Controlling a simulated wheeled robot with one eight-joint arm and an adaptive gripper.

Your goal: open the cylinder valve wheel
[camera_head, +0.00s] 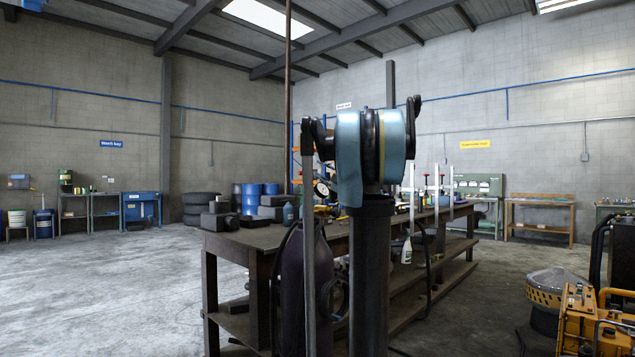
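A dark purple gas cylinder (289,285) stands upright at the near left end of the workbench, in the lower middle of the head view. A thin dark upright bar crosses in front of it and hides part of its body and neck. A round gauge (321,188) with a pale face shows just above the cylinder's top. I cannot make out the valve wheel; the bar and my arm parts cover that area. My column and upper arm fill the centre of the view. I see no gripper fingers in this frame.
A long dark workbench (240,240) with a lower shelf runs behind the cylinder, with a spray bottle (407,250) at its side. A yellow machine (592,318) and a yellow round basket-like part (553,286) stand at lower right. The floor at left is clear.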

